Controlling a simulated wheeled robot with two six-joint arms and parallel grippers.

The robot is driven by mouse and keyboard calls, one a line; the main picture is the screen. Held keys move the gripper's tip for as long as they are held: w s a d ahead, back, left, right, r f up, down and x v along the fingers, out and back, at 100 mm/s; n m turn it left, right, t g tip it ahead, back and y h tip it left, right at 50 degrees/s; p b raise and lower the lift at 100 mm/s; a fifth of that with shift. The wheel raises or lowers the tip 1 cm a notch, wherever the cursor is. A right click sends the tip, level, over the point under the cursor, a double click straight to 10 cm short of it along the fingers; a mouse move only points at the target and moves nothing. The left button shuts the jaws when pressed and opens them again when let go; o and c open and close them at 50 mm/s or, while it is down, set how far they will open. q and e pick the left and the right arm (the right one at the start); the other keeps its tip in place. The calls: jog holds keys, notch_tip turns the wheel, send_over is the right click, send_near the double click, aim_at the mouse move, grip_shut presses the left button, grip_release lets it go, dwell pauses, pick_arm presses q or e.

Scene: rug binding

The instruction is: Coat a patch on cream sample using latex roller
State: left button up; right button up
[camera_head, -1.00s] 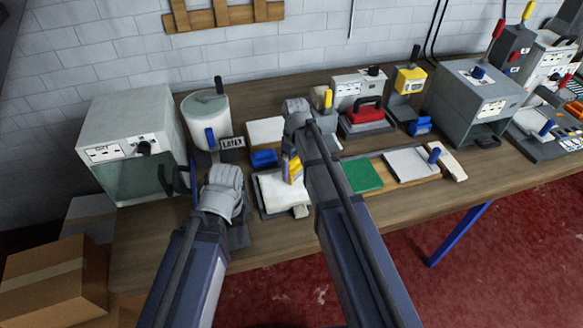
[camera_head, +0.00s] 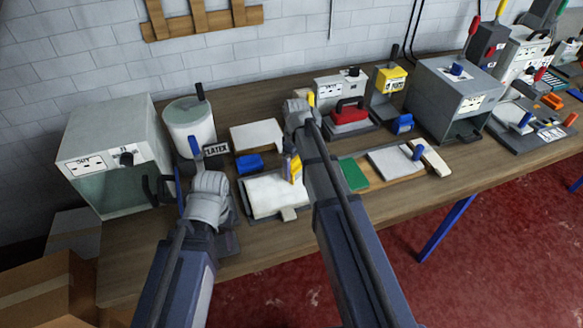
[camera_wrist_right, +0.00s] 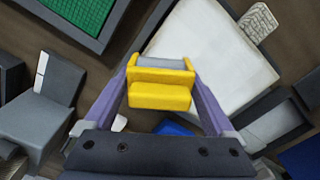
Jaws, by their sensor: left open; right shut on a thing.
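The cream sample (camera_head: 272,196) lies flat on a dark tray on the workbench, between my two arms. In the right wrist view it fills the upper middle (camera_wrist_right: 215,50). My right gripper (camera_head: 293,166) is shut on the yellow latex roller (camera_wrist_right: 160,95), which has a grey cylinder. The roller is over the sample's edge in the right wrist view; I cannot tell whether it touches. My left gripper (camera_head: 208,198) is left of the sample, open, with its fingers mostly hidden. The white latex bucket (camera_head: 190,124) stands behind it, beside a LATEX label (camera_head: 216,150).
A grey oven-like box (camera_head: 112,150) stands at the left. A blue block (camera_head: 249,164) and a pale slab (camera_head: 257,135) lie behind the sample. A green patch (camera_head: 353,174) and a grey board (camera_head: 394,160) lie to the right. Machines line the back right.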

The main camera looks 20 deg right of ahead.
jog(key=shift+d, duration=1.1)
pick_arm(q)
jog(key=shift+r+p, duration=0.5)
pick_arm(e)
jog(key=shift+r, duration=0.5)
pick_arm(q)
notch_tip(320, 180, up, 5)
jog(key=p, duration=0.5)
pick_arm(e)
notch_tip(320, 180, up, 5)
jog(key=shift+f, duration=0.1)
notch_tip(320, 180, up, 3)
jog(key=p, duration=0.3)
pick_arm(q)
notch_tip(320, 180, up, 3)
jog(key=shift+f, duration=0.1)
